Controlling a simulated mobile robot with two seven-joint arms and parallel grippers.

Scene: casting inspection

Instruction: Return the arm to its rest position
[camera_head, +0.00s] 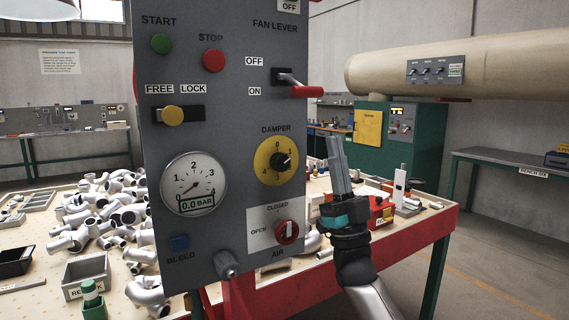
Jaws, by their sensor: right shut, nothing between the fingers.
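My right gripper (339,165) is shut and empty, with its fingers together and pointing up. It is held in the air just right of the grey control panel (226,125), apart from the damper dial (276,161) and the red air knob (287,232). My right arm comes up from the bottom edge of the picture. The fan lever (296,86) with its red handle sticks out to the right, above the gripper. My left gripper is not in view.
A red-framed table (437,232) stands behind the panel and the gripper. Many pipe castings (110,205) lie on the left, near a grey bin (86,272). A green machine (428,140) and a bench (515,160) stand behind. Floor at the lower right is clear.

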